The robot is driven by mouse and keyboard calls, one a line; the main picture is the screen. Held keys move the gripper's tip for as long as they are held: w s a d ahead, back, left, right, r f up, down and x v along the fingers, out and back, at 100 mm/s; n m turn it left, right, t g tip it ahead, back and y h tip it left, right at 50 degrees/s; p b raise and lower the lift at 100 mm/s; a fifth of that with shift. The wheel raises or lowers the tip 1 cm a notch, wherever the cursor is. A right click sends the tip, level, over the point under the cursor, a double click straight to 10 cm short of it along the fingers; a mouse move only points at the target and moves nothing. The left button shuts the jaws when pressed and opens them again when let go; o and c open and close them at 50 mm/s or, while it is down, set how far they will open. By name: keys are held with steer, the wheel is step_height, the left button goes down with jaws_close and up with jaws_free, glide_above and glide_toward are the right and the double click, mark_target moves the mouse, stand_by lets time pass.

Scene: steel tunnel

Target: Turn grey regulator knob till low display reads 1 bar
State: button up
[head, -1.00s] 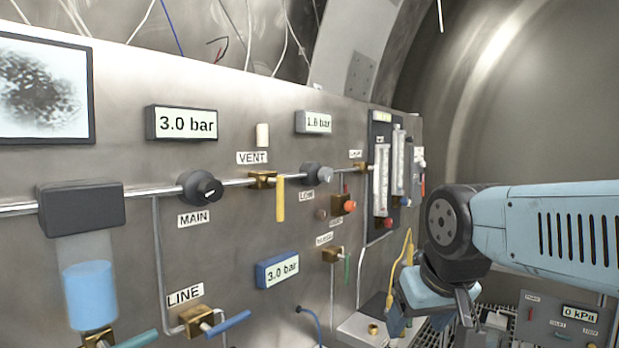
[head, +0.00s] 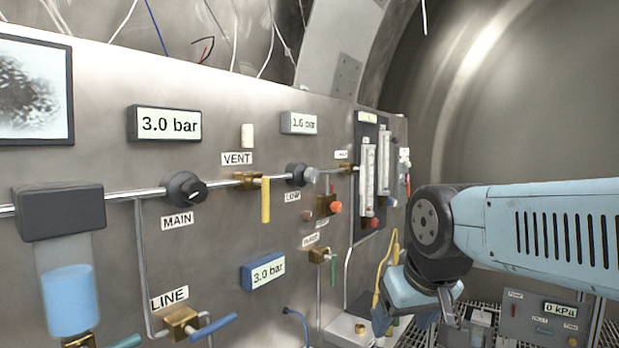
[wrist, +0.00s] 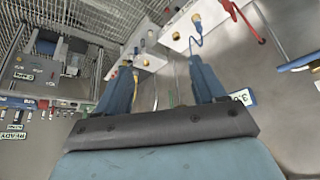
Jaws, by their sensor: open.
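The grey regulator knob (head: 309,175) sticks out from its dark body on the pipe, above the LOW label (head: 292,197). The low display (head: 299,123) above it is small and slightly blurred; it seems to read 1.6 or 1.8 bar. My gripper (head: 405,300) hangs to the right of and below the knob, well apart from it, pointing down. In the wrist view my gripper (wrist: 162,85) shows two blue fingers spread wide with nothing between them. The grey knob cannot be made out in the wrist view.
The black MAIN knob (head: 186,191) and the yellow VENT lever (head: 265,199) are left of the grey knob. A red-orange knob (head: 335,207) sits just below right. Flow tubes (head: 368,180) stand right of it. A yellow cable (head: 384,265) hangs near my gripper.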

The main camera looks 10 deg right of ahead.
stand_by(0.4)
steer(key=m+t+y, duration=0.8)
steer(key=m+y, duration=0.4)
steer(key=m, duration=1.3)
glide_toward(315, 177)
steer(key=x, duration=0.9)
steer(key=shift+w+a, duration=0.15)
steer(key=shift+w, duration=0.05)
steer(key=c, duration=1.1)
